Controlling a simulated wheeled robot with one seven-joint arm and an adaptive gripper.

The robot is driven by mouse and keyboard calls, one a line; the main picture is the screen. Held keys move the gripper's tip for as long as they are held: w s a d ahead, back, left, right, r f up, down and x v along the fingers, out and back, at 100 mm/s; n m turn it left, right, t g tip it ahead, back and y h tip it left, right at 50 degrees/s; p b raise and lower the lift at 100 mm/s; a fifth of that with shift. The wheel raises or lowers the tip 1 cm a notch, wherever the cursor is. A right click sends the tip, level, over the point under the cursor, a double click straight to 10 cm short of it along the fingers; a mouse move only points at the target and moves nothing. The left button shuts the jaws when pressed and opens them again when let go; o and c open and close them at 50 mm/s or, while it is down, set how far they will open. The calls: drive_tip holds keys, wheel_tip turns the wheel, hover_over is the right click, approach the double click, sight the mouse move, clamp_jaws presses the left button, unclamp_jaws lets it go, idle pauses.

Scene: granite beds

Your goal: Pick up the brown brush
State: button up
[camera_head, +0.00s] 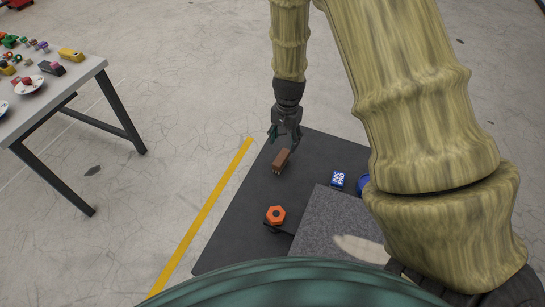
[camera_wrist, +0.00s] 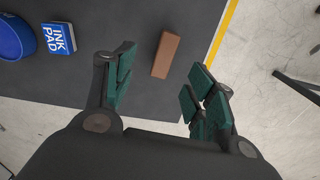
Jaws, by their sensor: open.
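The brown brush (camera_head: 282,158) is a small block lying on a dark grey mat, near the mat's far left part in the head view. In the wrist view the brush (camera_wrist: 166,55) lies ahead of and between the spread fingers. My gripper (camera_head: 285,137) is open and empty, pointing down just beyond the brush in the head view. In the wrist view my gripper (camera_wrist: 158,88) shows green finger pads on both sides, apart from the brush. The brush's underside is hidden.
A blue ink pad box (camera_head: 337,180) and a round blue object (camera_head: 363,184) lie to the right. An orange hexagonal object (camera_head: 275,214) sits nearer, beside a grey granite slab (camera_head: 318,225). A yellow floor line (camera_head: 205,212) and a cluttered table (camera_head: 60,88) are left.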

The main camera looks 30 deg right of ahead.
hover_over(282, 156)
drive_tip(key=f, duration=0.6)
drive_tip(key=shift+w+a, duration=0.2)
drive_tip(key=shift+w, duration=0.2)
drive_tip(key=shift+f+p, duration=0.3)
drive_tip(key=shift+p, duration=0.05)
drive_tip(key=shift+s+f, duration=0.25)
drive_tip(key=shift+s, duration=0.35)
drive_tip(key=shift+w+f+p, duration=0.35)
drive_tip(key=shift+f+p, duration=0.05)
drive_tip(key=shift+f, duration=0.25)
drive_tip(key=shift+s+d+f+p, duration=0.1)
drive_tip(key=shift+s+f+p, duration=0.1)
drive_tip(key=shift+f+p, duration=0.25)
drive_tip(key=shift+s+d+f+p, duration=0.15)
drive_tip(key=shift+f+p, duration=0.15)
drive_tip(key=shift+f, duration=0.25)
drive_tip(key=shift+w+a+f, duration=0.1)
drive_tip(key=shift+w+f, duration=0.05)
drive_tip(key=shift+f, duration=0.4)
drive_tip(key=shift+w+a+f, duration=0.1)
drive_tip(key=shift+f, duration=0.45)
drive_tip(key=shift+s+f, duration=0.1)
